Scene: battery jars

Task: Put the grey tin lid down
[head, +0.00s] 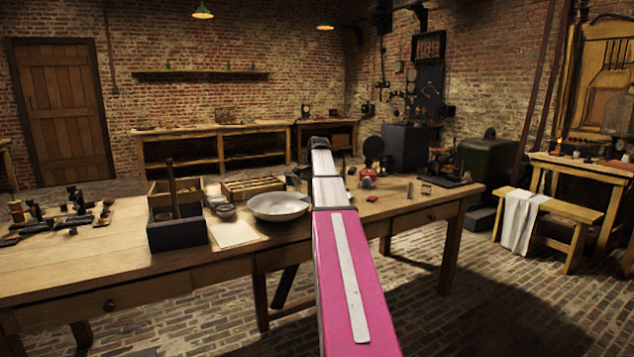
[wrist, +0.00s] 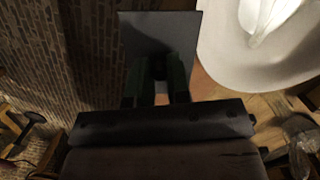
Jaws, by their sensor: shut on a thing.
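In the wrist view my gripper (wrist: 158,78) is shut on the grey tin lid (wrist: 160,28), a flat, dark grey, square-edged plate sticking out past the fingertips. The lid is just to the left of the large pale bowl (wrist: 225,55), with brick floor showing to its left. I cannot tell its height above the table. In the head view my pink and white arm reaches over the front of the wooden table (head: 110,262) and hides my gripper and the lid. The bowl (head: 279,206) stands there, left of my arm.
Left of the bowl are a sheet of paper (head: 235,235), small dark bowls (head: 226,211) and a dark box (head: 177,236) with an upright rod. Behind is a compartmented wooden tray (head: 252,187). Small items stand right of my arm. The table's front left is bare.

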